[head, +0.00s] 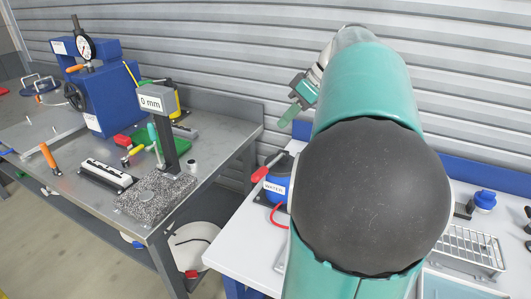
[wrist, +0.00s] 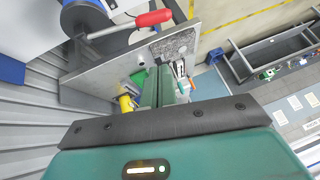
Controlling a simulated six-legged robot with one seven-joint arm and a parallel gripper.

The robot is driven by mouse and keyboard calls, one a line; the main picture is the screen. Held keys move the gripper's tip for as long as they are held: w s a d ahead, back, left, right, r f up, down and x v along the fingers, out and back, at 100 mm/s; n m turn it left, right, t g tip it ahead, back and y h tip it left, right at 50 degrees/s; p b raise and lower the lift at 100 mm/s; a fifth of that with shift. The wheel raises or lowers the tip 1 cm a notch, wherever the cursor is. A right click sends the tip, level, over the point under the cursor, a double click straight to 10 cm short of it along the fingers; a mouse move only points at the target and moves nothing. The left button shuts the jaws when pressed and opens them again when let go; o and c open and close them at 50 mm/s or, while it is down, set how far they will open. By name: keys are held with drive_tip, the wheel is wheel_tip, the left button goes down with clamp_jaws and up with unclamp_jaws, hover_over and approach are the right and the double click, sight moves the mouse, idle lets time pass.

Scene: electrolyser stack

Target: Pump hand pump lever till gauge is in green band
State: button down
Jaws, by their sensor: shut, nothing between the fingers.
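The hand pump (head: 278,188) is a blue body with a WATER label on the white bench, partly hidden behind my arm. In the wrist view the lever's red grip (wrist: 153,18) is at the top, on a metal rod from the round pump body (wrist: 86,20). My gripper (head: 286,117) is shut and empty, in the air above the pump and apart from the lever. In the wrist view its teal fingers (wrist: 160,72) lie below the red grip. I cannot make out a pump gauge or green band.
A blue press with a round dial (head: 86,48) stands on the metal bench at left. A stone-based stand (head: 155,197) marked 0 mm and several small tools are there too. A gap separates the two benches. A wire rack (head: 468,248) is at right.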

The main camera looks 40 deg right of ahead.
hover_over(264, 172)
drive_tip(key=f, duration=0.5)
drive_tip(key=w+f, duration=0.1)
drive_tip(key=f, duration=0.2)
drive_tip(key=shift+d, duration=0.35)
drive_tip(key=shift+s+a+f, duration=0.1)
drive_tip(key=shift+s+f, duration=0.05)
drive_tip(key=shift+f, duration=0.5)
drive_tip(key=shift+s+a+f, duration=0.1)
drive_tip(key=shift+s+f, duration=0.05)
drive_tip(key=shift+f, duration=0.45)
drive_tip(key=shift+s+a+f, duration=0.1)
drive_tip(key=shift+s+f, duration=0.1)
drive_tip(key=shift+f, duration=0.5)
drive_tip(key=shift+f, duration=0.1)
